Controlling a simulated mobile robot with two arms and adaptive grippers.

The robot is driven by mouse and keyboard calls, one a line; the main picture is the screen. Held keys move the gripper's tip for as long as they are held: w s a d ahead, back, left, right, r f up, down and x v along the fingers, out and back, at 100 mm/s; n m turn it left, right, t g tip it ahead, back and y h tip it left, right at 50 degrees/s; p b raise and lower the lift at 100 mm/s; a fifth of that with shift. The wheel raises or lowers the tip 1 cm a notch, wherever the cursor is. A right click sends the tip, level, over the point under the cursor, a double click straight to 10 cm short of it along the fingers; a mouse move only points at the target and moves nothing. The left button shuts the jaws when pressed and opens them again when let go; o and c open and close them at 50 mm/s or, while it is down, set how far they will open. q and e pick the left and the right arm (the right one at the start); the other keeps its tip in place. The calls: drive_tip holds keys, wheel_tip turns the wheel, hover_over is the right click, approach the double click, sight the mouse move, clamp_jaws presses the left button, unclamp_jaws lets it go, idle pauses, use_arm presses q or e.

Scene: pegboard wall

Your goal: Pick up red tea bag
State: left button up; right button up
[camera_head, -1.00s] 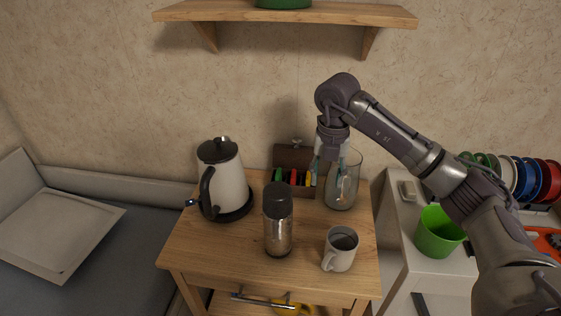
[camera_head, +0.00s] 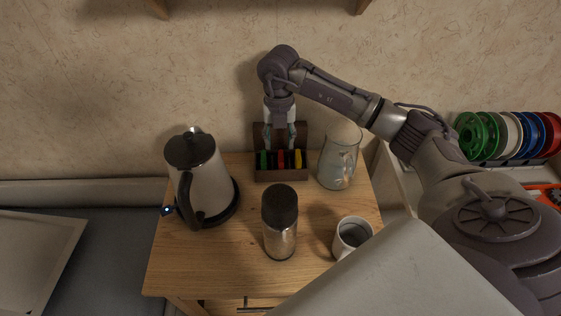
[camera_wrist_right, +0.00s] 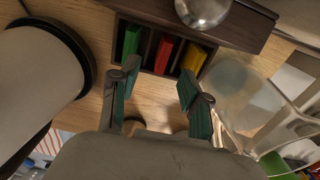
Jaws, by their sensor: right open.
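The red tea bag (camera_head: 281,160) stands in a dark wooden box (camera_head: 281,176) at the back of the wooden table, between a green tea bag (camera_head: 264,160) and a yellow one (camera_head: 297,160). In the right wrist view the red tea bag (camera_wrist_right: 164,54) lies just beyond and between my fingertips. My right gripper (camera_head: 280,140) is open and empty over the box, one finger to each side of the red bag; its fingers also show in the wrist view (camera_wrist_right: 158,75). It does not appear to touch the bag. My left gripper is not in view.
A kettle (camera_head: 205,180) stands left of the box and a glass pitcher (camera_head: 337,165) close to its right. A dark-lidded flask (camera_head: 280,235) and a mug (camera_head: 352,236) stand in front.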

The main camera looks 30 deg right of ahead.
sight(281, 157)
drive_tip(key=shift+f, duration=0.35)
drive_tip(key=shift+s+f, duration=0.15)
drive_tip(key=shift+f, duration=0.6)
wheel_tip(281, 157, down, 3)
drive_tip(key=shift+s+d+f+p, duration=0.1)
drive_tip(key=shift+s+f+p, duration=0.1)
drive_tip(key=shift+p, duration=0.15)
drive_tip(key=shift+w+f, duration=0.1)
drive_tip(key=shift+f, duration=0.1)
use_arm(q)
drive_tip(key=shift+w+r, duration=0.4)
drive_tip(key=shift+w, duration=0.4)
use_arm(e)
drive_tip(key=c, duration=0.8)
